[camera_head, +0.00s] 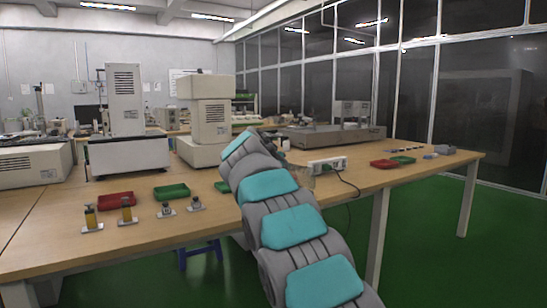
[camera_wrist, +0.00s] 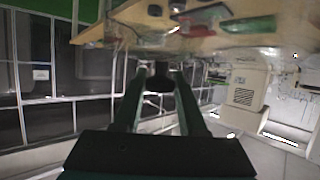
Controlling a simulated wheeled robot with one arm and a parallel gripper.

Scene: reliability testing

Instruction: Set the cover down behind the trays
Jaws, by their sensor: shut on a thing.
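My gripper (camera_wrist: 158,72) is shut on a small dark piece, likely the cover (camera_wrist: 158,82), held between its fingertips in the wrist view. In the head view my arm hides most of the gripper and what it holds, near the middle of the bench. A red tray (camera_head: 116,200) and a green tray (camera_head: 171,191) lie on the bench at left, with another green tray (camera_head: 222,187) beside my arm. A second red tray (camera_head: 383,163) and a green tray (camera_head: 403,159) lie at right. The wrist view looks upside down.
Several small fixtures (camera_head: 127,211) stand along the front edge of the wooden bench (camera_head: 60,248). White machines (camera_head: 212,120) stand behind the left trays. A power strip (camera_head: 327,165) with a cable lies right of my arm. A grey flat device (camera_head: 330,136) stands behind it.

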